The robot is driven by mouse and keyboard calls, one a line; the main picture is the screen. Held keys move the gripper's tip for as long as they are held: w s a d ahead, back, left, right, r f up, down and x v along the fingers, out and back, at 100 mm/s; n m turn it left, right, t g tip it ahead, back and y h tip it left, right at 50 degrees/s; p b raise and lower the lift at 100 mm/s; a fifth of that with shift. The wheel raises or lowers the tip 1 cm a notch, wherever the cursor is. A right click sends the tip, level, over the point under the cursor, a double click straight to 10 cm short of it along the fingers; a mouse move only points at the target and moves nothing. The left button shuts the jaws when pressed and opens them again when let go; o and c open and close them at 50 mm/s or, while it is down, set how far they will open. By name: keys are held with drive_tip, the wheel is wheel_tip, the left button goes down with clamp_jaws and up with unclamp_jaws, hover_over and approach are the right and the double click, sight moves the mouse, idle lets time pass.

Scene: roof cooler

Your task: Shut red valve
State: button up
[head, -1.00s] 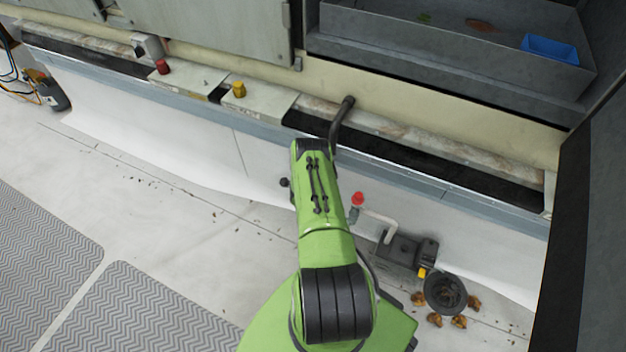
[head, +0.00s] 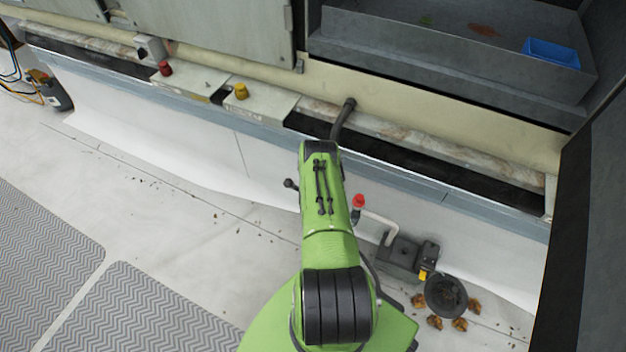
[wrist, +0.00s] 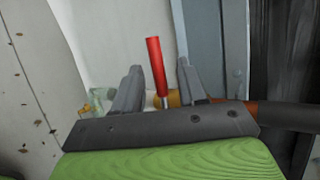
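The red valve's lever handle (wrist: 154,62) stands nearly upright in the wrist view, on a metal stem beside a brass-coloured body (wrist: 175,97). My gripper (wrist: 159,68) is open, with one grey finger on each side of the handle. Gaps show between the handle and both fingers, wider on the right. The base of the valve is partly hidden by the gripper's dark palm.
A dark pipe (head: 343,118) comes down from the ledge behind my arm. Red (head: 165,68) and yellow (head: 241,91) knobs sit on the ledge. A red-topped fitting (head: 358,201) and a dark round part (head: 445,295) lie right of my arm. Floor at left is mostly clear.

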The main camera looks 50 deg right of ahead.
drive_tip(key=shift+s, duration=0.1)
drive_tip(key=p+v, duration=0.6)
drive_tip(key=v, duration=0.9)
drive_tip(key=shift+a, duration=0.3)
drive_tip(key=shift+s, duration=0.1)
